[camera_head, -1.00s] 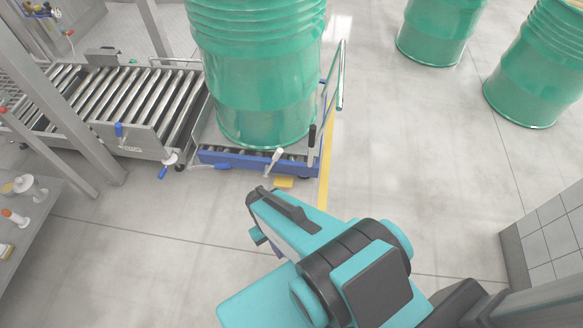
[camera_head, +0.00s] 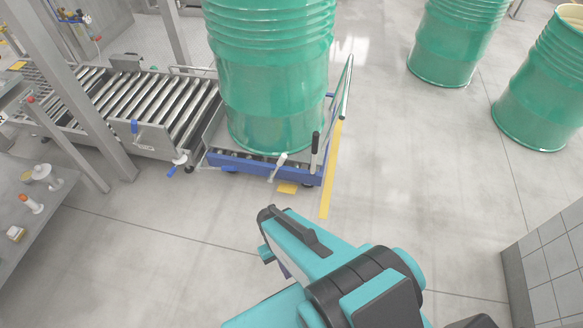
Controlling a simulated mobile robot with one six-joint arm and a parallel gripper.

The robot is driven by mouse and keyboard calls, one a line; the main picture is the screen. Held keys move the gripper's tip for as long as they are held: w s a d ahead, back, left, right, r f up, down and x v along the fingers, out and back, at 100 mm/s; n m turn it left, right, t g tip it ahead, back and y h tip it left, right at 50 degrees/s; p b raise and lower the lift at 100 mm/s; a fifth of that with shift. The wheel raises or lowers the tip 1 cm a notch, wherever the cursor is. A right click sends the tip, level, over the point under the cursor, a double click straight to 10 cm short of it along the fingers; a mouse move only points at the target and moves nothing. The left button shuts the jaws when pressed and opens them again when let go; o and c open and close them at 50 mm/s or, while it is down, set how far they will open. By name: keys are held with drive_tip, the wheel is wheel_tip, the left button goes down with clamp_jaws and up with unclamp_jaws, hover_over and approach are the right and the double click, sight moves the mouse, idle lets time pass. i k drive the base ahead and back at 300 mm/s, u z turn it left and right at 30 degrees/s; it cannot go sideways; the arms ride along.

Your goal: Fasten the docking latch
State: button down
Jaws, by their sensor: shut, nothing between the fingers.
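A blue-handled latch lever (camera_head: 178,163) hangs at the near right corner of the roller conveyor, beside the cart; I take it for the docking latch. Its blue grip points down and left; I cannot tell whether it is engaged. The blue-framed cart (camera_head: 262,168) stands close against the conveyor's right end and carries a green drum (camera_head: 275,85). A pale lever (camera_head: 278,165) and a black-gripped handle (camera_head: 315,142) are on the cart's near side. My teal arm reaches in from the lower right, its visible end apart from latch and cart. My gripper's fingers are not visible.
The roller conveyor (camera_head: 165,100) and grey posts (camera_head: 85,110) stand at left. A bench with small items (camera_head: 40,200) is at the lower left. Two more drums (camera_head: 455,45) are at the upper right, a tiled wall (camera_head: 545,265) at the lower right. Floor before the cart is clear.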

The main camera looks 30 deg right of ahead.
sight(283, 155)
drive_tip(key=u, duration=0.95)
drive_tip(key=i, duration=0.35)
drive_tip(key=z, duration=0.4)
